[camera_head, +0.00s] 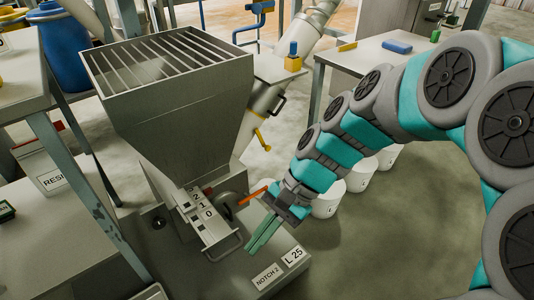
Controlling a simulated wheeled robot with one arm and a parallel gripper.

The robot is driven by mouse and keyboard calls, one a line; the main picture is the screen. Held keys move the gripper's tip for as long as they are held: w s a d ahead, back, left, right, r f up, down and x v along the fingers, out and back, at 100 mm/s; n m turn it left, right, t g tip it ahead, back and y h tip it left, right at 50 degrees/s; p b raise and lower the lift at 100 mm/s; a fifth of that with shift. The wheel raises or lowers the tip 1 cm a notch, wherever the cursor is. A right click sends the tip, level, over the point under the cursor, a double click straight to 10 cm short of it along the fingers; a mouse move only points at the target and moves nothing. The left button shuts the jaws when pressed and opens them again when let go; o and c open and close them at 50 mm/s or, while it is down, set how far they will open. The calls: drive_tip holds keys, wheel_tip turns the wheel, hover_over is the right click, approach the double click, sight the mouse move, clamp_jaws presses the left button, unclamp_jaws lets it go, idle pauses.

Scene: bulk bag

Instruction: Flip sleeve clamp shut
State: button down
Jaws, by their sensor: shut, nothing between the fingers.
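A dark round collar (234,204) sits low beside the hopper outlet. An orange lever (254,195) juts from it up and to the right. These look like the sleeve clamp, but I cannot be sure; whether the clamp is closed is too small to tell. My gripper (260,236), with green fingers, is shut and empty. It points down and left, just below and right of the orange lever, above the grey base. I see a gap between the fingertips and the lever.
The grated hopper (175,110) stands at centre left. Its slide plate (214,236), marked 2, 1, 0, has a handle close left of my gripper. A yellow-ended handle (262,140) sits on the sloping tube. White buckets (327,202) stand behind my arm. Floor at lower right is clear.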

drive_tip(key=w+a+f+m+t+y+b, duration=0.1)
drive_tip(key=w+a+f+m+t+y, duration=0.2)
drive_tip(key=w+m, duration=0.65)
drive_tip(key=w+a+m+y+b, duration=0.15)
drive_tip(key=w+m+y, duration=0.45)
drive_tip(key=w, duration=0.7)
drive_tip(key=w+d+f+m+t, duration=0.5)
drive_tip(key=w+d+f+m, duration=0.1)
drive_tip(key=w+f+m, duration=0.2)
drive_tip(key=w+d+f+m+t+h+b, duration=0.1)
drive_tip(key=w+d+f+m+t, duration=0.4)
drive_tip(key=w+d+f+m, duration=0.2)
wheel_tip(320, 180, down, 3)
drive_tip(key=w+m, duration=0.2)
drive_tip(key=m, duration=0.1)
drive_tip(key=shift+w+d+r+m+t+h, duration=0.2)
drive_tip(key=shift+w+d+m+t+h, duration=0.1)
drive_tip(key=shift+w+m+t, duration=0.1)
drive_tip(key=shift+a, duration=0.1)
drive_tip(key=b+x, duration=0.1)
drive_tip(key=x, duration=0.9)
drive_tip(key=shift+w+d+r, duration=0.1)
drive_tip(key=shift+w+d, duration=0.5)
drive_tip(key=shift+d, duration=0.25)
drive_tip(key=shift+w+d+r, duration=0.1)
drive_tip(key=shift+w+d, duration=0.5)
drive_tip(key=shift+d, duration=0.25)
